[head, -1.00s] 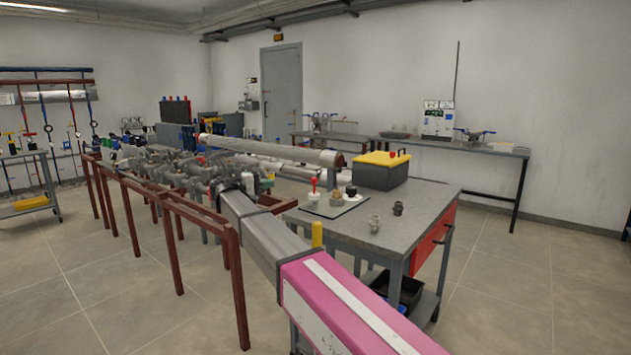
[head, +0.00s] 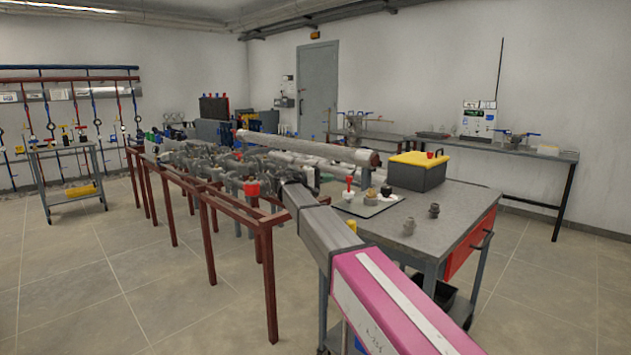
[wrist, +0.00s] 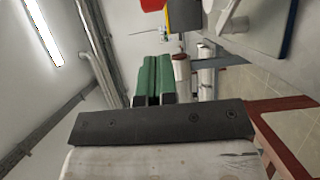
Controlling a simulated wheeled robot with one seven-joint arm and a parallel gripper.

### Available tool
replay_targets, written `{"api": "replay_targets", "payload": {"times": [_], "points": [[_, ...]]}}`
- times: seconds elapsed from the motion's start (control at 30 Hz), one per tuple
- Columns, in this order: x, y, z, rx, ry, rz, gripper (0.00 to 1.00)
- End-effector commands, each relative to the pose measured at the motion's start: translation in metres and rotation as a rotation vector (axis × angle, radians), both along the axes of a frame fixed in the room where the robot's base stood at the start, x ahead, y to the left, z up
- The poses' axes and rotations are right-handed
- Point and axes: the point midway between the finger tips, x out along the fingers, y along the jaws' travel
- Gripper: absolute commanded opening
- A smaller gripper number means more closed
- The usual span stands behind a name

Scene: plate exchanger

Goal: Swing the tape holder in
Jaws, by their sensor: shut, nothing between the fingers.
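I cannot pick out a tape holder with certainty in either view. My gripper shows in the wrist view as two green fingers (wrist: 154,78) side by side, ahead of a dark bar with screws. The fingers are closed together with nothing between them. A long pale wrapped pipe (head: 300,147) with a brown end lies beyond my arm. A pale pipe with a brown end (wrist: 181,70) shows right of the fingers in the wrist view.
Brown-red metal frames (head: 207,245) and crowded grey piping (head: 215,165) stand left of my arm. The workbench carries a yellow-lidded box (head: 418,172), a small mat (head: 375,208) with jars, and two small fittings. A trolley (head: 65,175) stands far left. Floor at left is clear.

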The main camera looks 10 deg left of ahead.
Motion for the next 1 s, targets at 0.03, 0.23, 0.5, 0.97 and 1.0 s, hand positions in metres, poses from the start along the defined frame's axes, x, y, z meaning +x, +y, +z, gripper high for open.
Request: {"api": "replay_targets", "payload": {"times": [0.03, 0.23, 0.5, 0.97, 1.0], "points": [[0.004, -0.009, 0.0, 0.0, 0.0, -0.001, 0.0], [-0.008, -0.034, 0.0, 0.0, 0.0, -0.001, 0.0], [-0.01, -0.043, 0.0, 0.0, 0.0, 0.001, 0.0], [-0.011, -0.052, 0.0, 0.0, 0.0, 0.012, 0.0], [-0.011, -0.057, 0.0, 0.0, 0.0, 0.019, 0.0]]}}
